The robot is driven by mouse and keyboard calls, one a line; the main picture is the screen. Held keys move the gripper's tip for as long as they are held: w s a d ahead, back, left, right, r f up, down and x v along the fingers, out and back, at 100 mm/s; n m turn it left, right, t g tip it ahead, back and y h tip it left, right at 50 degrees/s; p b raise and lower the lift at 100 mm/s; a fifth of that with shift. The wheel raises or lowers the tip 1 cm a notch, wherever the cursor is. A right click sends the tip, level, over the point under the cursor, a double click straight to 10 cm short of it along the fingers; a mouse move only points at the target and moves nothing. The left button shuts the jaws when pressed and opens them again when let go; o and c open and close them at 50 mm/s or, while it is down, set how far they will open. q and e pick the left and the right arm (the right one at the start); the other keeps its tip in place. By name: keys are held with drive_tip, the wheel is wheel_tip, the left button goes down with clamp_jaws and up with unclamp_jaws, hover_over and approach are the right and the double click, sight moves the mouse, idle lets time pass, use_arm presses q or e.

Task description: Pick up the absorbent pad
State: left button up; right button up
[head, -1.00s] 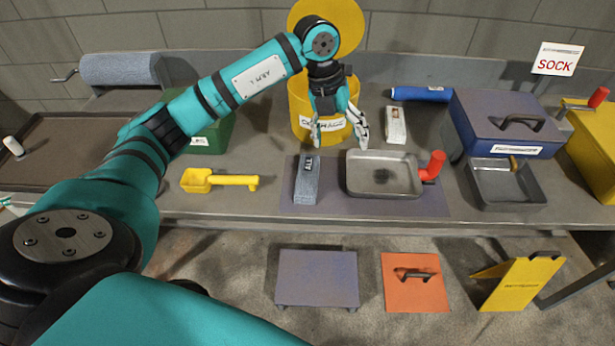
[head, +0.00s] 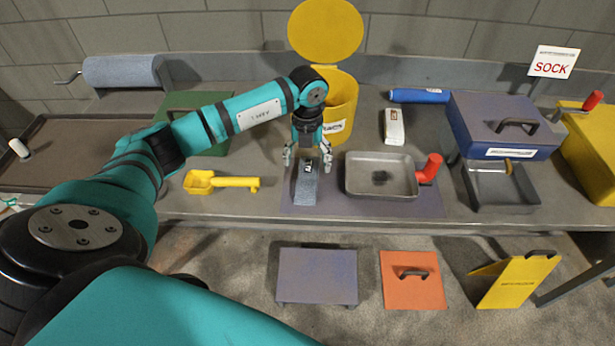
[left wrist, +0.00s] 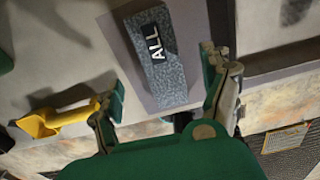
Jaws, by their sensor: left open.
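The absorbent pad (head: 306,187) is a grey speckled block with a black label. It lies on a dark mat (head: 335,203) on the bench, left of a metal pan. In the left wrist view the pad (left wrist: 168,75) reads "ALL" and lies ahead of the fingers, between their lines. My left gripper (head: 307,165) is open and empty, its fingers spread to either side of the pad's far end and apparently above it. The left wrist view shows both fingers (left wrist: 160,105) apart with no contact visible. My right gripper is not in view.
The metal pan (head: 362,186) with a red handle stands right of the pad. A yellow scoop (head: 222,183) lies to the left. An open yellow bin (head: 342,108) stands behind. A white bottle (head: 394,127) and a blue roll (head: 419,96) lie farther back right.

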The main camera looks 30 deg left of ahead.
sight(308, 174)
use_arm(q)
drive_tip(key=shift+s+d+f, duration=0.1)
drive_tip(key=shift+f, duration=0.3)
wheel_tip(308, 174, down, 4)
drive_tip(key=shift+r+p, duration=0.2)
drive_tip(key=shift+p, duration=0.6)
drive_tip(key=shift+f, duration=0.4)
drive_tip(key=shift+c, duration=0.3)
drive_tip(key=c, duration=1.1)
drive_tip(key=shift+r, duration=0.1)
